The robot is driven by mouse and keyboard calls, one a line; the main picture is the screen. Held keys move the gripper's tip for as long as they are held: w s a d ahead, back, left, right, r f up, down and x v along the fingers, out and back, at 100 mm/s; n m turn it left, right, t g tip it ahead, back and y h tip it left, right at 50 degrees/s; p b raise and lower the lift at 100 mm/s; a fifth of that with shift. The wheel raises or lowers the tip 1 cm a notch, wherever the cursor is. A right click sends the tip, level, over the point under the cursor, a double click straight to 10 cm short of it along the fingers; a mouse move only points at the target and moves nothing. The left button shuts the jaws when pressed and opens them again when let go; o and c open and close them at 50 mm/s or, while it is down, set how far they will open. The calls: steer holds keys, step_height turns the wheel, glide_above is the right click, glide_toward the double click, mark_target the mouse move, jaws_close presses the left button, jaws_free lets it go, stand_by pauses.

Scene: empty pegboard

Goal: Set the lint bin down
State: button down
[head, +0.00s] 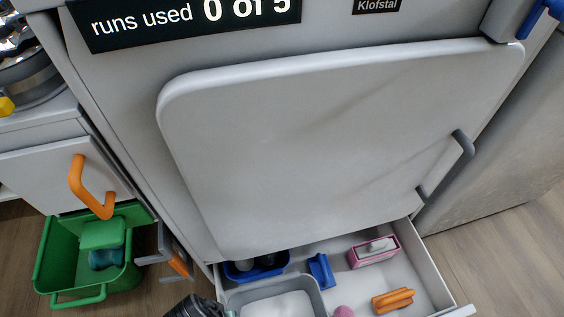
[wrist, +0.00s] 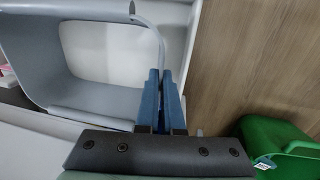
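The lint bin looks to be the grey open bin with a pale inside (head: 316,285), at the bottom edge of the head view, over or in the open drawer. It fills the upper left of the wrist view (wrist: 85,112). My gripper's two blue fingers (wrist: 161,98) are close together on its thin curved rim or handle. In the head view my dark gripper (head: 196,306) shows only partly, at the bin's left side. The bin's underside is hidden, so I cannot tell whether it touches the drawer floor.
The open drawer (head: 432,268) also holds a blue container (head: 240,277), a blue piece (head: 321,271), a pink box (head: 373,252) and an orange brush-like item (head: 393,300). A large grey door (head: 330,140) overhangs it. A green crate (head: 60,262) stands on the floor at left, also in the wrist view (wrist: 270,135).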

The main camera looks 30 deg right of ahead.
steer(key=shift+w+f, duration=0.1)
steer(key=shift+f, duration=0.15)
step_height(320, 180, down, 10)
steer(key=b, duration=0.7)
steer(key=shift+f, duration=0.1)
steer(key=c, duration=1.3)
jaws_free()
steer(key=r+p, duration=0.2)
steer(key=r, duration=0.2)
steer(key=a+r+p, duration=0.1)
steer(key=r+p, duration=0.2)
steer(key=r, duration=0.1)
steer(key=r+p, duration=0.2)
steer(key=r, duration=0.2)
steer(key=shift+w+a+r, duration=0.1)
steer(key=shift+w+a, duration=0.1)
steer(key=shift+a, duration=0.2)
